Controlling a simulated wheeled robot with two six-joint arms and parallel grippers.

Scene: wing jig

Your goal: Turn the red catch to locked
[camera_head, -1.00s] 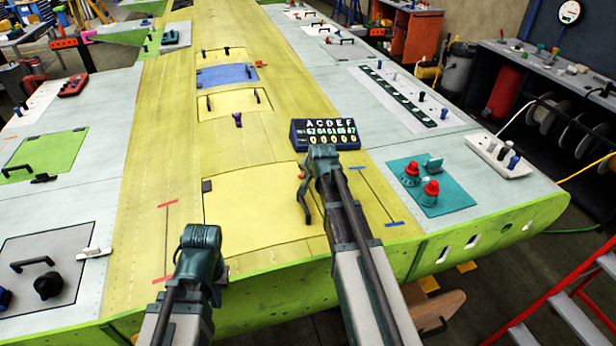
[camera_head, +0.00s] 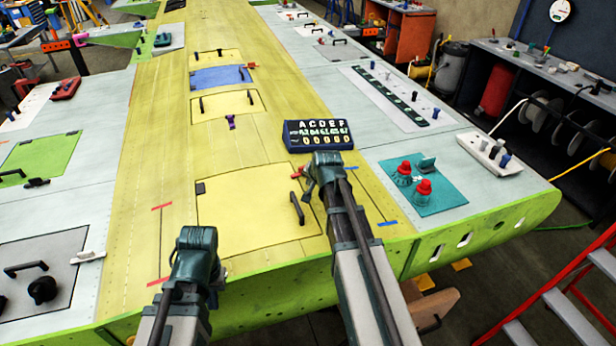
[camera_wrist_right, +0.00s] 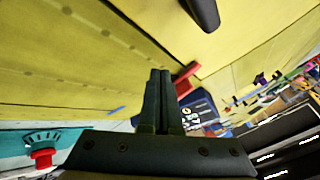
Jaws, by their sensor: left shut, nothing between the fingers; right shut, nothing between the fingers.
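The red catch (camera_head: 296,173) sits at the upper right corner of the yellow hatch panel (camera_head: 245,205), partly hidden by my right gripper. In the right wrist view the catch (camera_wrist_right: 187,78) is a short red bar just right of the fingertips. My right gripper (camera_wrist_right: 160,74) is shut and empty, its fingertips close to the catch; I cannot tell whether they touch. In the head view my right gripper (camera_head: 311,186) is right of the catch. My left gripper (camera_head: 197,242) is shut and empty over the wing's near part, seen from behind.
A black handle (camera_head: 297,208) stands on the hatch below the catch. A dark counter block (camera_head: 318,135) stands behind my right gripper. A teal plate (camera_head: 425,190) with red knobs (camera_head: 424,189) lies to the right. A purple peg (camera_head: 231,122) stands farther back.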

